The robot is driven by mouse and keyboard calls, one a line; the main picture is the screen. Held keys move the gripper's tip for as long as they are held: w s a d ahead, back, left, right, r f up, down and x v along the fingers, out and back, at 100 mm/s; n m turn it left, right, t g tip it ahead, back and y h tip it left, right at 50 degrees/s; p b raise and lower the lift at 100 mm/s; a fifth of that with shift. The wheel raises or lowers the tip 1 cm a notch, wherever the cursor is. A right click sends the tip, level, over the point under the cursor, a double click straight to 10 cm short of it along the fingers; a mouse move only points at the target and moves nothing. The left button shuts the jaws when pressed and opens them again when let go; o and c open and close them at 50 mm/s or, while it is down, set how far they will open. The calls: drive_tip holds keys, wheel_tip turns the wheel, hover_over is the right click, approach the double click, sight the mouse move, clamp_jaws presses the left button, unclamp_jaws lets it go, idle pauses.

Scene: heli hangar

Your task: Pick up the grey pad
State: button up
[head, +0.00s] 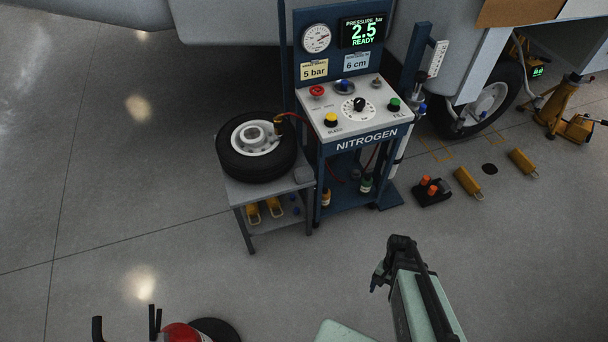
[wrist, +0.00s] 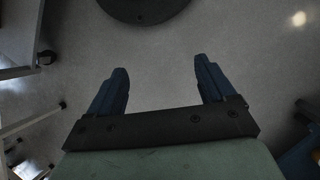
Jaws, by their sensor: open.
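A small grey item (head: 303,174), which looks like the grey pad, lies on the right front part of the small side table (head: 245,192), beside the wheel. Its exact shape is hard to tell at this size. My gripper (head: 378,281) is in front of the table and to the right of it in the head view, apart from it. In the wrist view my gripper (wrist: 162,82) is open, with its two blue fingers wide apart and only floor between them. The pad is not recognisable in the wrist view.
A tyre (head: 257,146) fills most of the side table's top. The blue nitrogen cart (head: 366,142) stands close on its right. An orange-topped dark box (head: 432,192) and yellow chocks (head: 468,183) are on the floor at right. A dark round base (wrist: 143,8) shows beyond my fingers.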

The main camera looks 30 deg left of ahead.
drive_tip(key=w+a+r+m+t, duration=0.1)
drive_tip(key=w+a+r+t, duration=0.15)
drive_tip(key=w+a, duration=0.7)
wheel_tip(320, 180, up, 21)
drive_tip(key=m+t+y, duration=0.1)
drive_tip(key=m+t, duration=0.2)
drive_tip(key=m, duration=0.4)
hover_over(304, 170)
drive_tip(key=shift+g, duration=0.25)
drive_tip(key=f, duration=0.8)
drive_tip(key=shift+s+d+f, duration=0.2)
drive_tip(key=shift+d+f, duration=0.05)
drive_tip(key=shift+d, duration=0.1)
drive_tip(key=shift+w+a+f, duration=0.1)
drive_tip(key=shift+a+f, duration=0.1)
drive_tip(key=shift+f, duration=1.1)
drive_tip(key=shift+a+f, duration=0.15)
drive_tip(key=shift+f, duration=1.1)
drive_tip(key=c, duration=1)
